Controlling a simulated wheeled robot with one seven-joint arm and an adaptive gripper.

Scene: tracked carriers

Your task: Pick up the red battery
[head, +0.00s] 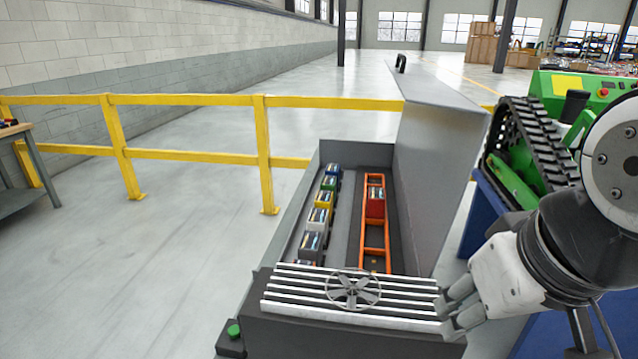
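The red battery (376,204) is a small red block with a dark top. It sits between the rails of an orange ladder-like frame (363,240), toward its far end. The frame lies inside a grey open box (347,240) whose tall lid stands up on the right. My gripper (444,315) is at the lower right, outside the box by its slatted front end. Its fingers are apart, with nothing seen between them. The gripper is well nearer to me than the red battery, and lower right of it in the picture.
A row of several coloured blocks, including a yellow one (325,200), lines the box's left side. The raised lid (435,180) stands between the box and a green tracked machine (545,150) at right. A yellow railing (262,150) runs behind.

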